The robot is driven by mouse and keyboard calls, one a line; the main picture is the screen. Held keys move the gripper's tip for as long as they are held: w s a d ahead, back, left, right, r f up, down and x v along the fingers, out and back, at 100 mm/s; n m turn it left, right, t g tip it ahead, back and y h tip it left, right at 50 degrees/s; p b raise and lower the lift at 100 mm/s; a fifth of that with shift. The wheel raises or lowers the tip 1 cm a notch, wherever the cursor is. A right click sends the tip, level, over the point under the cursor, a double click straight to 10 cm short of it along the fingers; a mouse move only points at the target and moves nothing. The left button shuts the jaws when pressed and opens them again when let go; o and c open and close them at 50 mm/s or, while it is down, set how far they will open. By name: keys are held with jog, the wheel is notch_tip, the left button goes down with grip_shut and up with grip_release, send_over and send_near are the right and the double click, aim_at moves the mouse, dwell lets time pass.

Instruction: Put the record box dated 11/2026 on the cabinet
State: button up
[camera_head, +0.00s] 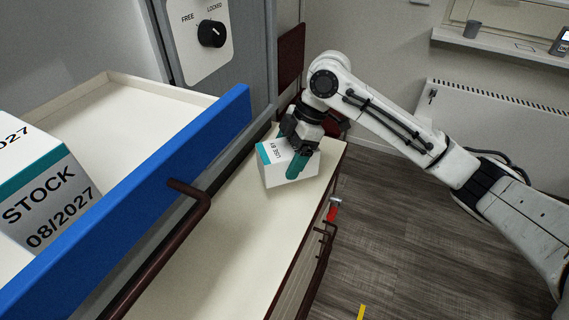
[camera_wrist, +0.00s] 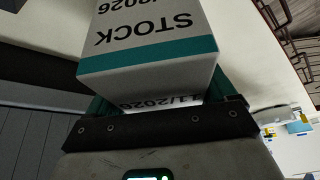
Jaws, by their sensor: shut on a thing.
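In the wrist view the box (camera_wrist: 150,50) sits between the fingers of my gripper (camera_wrist: 166,103). Its print there is upside down: "STOCK", a date ending in 2026, and a partly hidden "11/2026". I cannot tell whether the box touches the cabinet top.
A blue-fronted drawer (camera_head: 150,190) stands open at left, holding another box (camera_head: 50,205) marked "STOCK 08/2027". Its dark handle (camera_head: 190,192) juts over the cabinet top. A FREE/LOCKED knob (camera_head: 211,34) is above. The near cabinet top is clear. A radiator (camera_head: 490,120) stands at right.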

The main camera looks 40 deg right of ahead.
jog(key=shift+w+d+f, duration=0.1)
jog(key=shift+w+f, duration=0.35)
jog(key=shift+f, duration=0.05)
jog(key=shift+w+f+p, duration=0.2)
jog(key=shift+f+p, duration=0.15)
jog(key=shift+f, duration=1.45)
jog(key=shift+f, duration=0.1)
jog(key=o, duration=1)
jog(key=v, duration=1.2)
jog(key=shift+b, duration=0.35)
